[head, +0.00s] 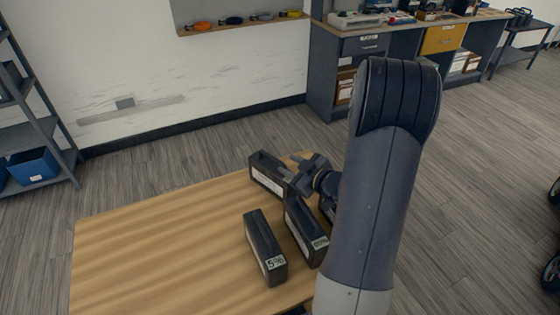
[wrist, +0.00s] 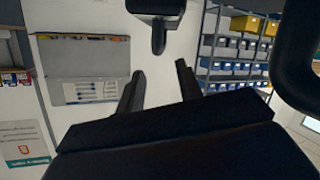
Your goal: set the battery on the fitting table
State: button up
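Several black box-shaped batteries stand on a wooden table (head: 150,240) in the head view. One battery (head: 264,248) with a numbered white label is at the front. Another labelled battery (head: 303,232) stands just right of it. A third battery (head: 267,174) stands at the table's back edge, beside my gripper (head: 303,176). Something dark further right is mostly hidden by my arm. In the wrist view, my gripper's two fingers (wrist: 160,86) are apart, with only the background between them. I cannot tell whether a finger touches the back battery.
A workbench with drawers (head: 365,46) stands along the back wall. A shelf with a blue bin (head: 33,166) is at the left. The table's left part is bare. Dark wheels (head: 552,272) show at the right edge. The wrist view shows shelving with bins (wrist: 228,48).

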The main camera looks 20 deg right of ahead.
jog(key=shift+v, duration=2.4)
jog(key=shift+o, duration=0.4)
